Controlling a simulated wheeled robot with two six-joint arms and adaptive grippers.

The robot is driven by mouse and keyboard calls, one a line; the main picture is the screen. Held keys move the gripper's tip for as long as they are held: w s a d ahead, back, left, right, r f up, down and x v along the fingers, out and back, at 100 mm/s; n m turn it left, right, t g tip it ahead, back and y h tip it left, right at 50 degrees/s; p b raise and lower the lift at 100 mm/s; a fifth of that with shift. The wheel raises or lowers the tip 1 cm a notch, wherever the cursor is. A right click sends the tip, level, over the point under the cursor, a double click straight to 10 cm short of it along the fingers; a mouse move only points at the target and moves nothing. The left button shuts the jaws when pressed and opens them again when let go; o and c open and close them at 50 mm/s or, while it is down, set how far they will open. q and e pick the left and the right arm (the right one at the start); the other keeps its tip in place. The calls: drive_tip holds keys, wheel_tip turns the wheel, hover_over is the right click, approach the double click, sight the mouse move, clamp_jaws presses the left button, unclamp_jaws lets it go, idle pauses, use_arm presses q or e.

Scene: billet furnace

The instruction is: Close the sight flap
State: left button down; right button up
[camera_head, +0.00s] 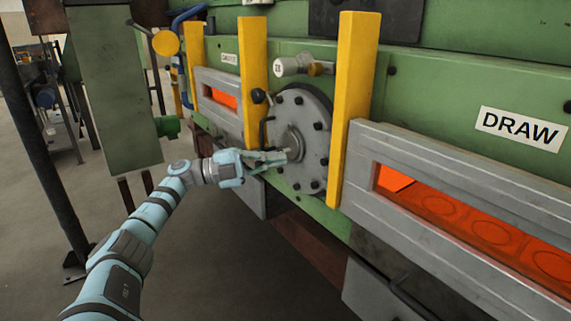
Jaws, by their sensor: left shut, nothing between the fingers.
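A round grey bolted flange (316,130) stands on the green furnace wall between two yellow posts. At its middle is a smaller round grey piece, which I take to be the sight flap or its port (293,141). A black knob and a dark bent handle show at the flange's left edge. My left gripper (286,156) is shut and empty, with its tips in front of the flange's lower middle. The gripper partly covers this area. I cannot tell whether the tips touch the flap, or how far it is swung. My right gripper is not in view.
Yellow posts (354,100) and (254,75) stand out on both sides of the flange. A slot at the right (450,213) glows orange beneath the "DRAW" sign (518,128). The floor below is open.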

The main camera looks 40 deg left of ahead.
use_arm(q)
drive_tip(key=shift+w+a+f+m+g, duration=0.1)
drive_tip(key=shift+a+m+g, duration=0.2)
drive_tip(key=shift+m, duration=0.2)
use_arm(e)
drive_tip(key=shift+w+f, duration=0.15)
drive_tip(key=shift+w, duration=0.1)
